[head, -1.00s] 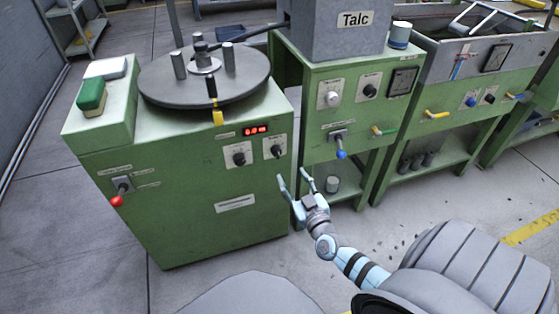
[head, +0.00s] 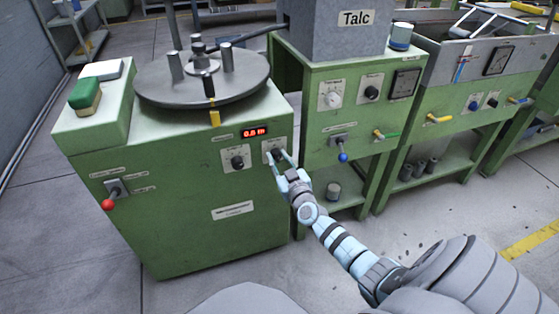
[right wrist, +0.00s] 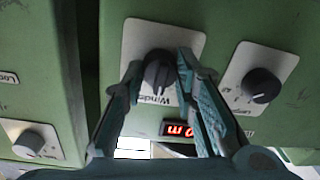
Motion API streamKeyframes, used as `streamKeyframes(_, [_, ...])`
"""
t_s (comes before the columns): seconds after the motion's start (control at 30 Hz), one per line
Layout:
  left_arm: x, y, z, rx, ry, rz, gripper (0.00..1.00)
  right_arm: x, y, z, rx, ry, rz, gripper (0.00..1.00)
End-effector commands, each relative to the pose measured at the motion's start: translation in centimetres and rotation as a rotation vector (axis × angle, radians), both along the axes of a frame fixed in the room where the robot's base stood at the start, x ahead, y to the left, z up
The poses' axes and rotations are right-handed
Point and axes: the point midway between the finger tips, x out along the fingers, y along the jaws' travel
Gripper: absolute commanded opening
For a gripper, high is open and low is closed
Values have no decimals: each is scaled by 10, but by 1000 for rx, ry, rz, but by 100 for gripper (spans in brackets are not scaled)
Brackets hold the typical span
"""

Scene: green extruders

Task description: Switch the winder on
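The winder is the green cabinet (head: 200,225) with a round grey turntable (head: 165,85) on top. Its dark knob labelled "Wind…" shows in the right wrist view (right wrist: 158,73) on a white plate; in the head view the fingertips partly cover that plate. My right gripper (head: 281,160) is at the knob, with its fingers spread. In the right wrist view the knob lies between the fingertips (right wrist: 160,68), close to the right finger, with a gap to the left one. My left gripper is not in view.
A second dark knob (head: 238,162) and a red display (head: 254,131) sit beside the winder knob. A red-tipped lever (head: 108,204) is at the cabinet's left. The Talc machine (head: 345,90) stands close on the right, with a blue-tipped lever (head: 342,157). Floor is clear in front.

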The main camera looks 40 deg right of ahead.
Motion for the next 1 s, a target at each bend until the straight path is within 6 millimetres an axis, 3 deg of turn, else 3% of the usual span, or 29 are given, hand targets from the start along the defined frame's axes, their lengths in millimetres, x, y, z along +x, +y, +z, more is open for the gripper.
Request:
streamKeyframes(0.47, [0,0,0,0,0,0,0,0,0,-1,63,-22,0,0])
streamKeyframes(1.0, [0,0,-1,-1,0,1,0,0,1,-2,473,-162,-1,0])
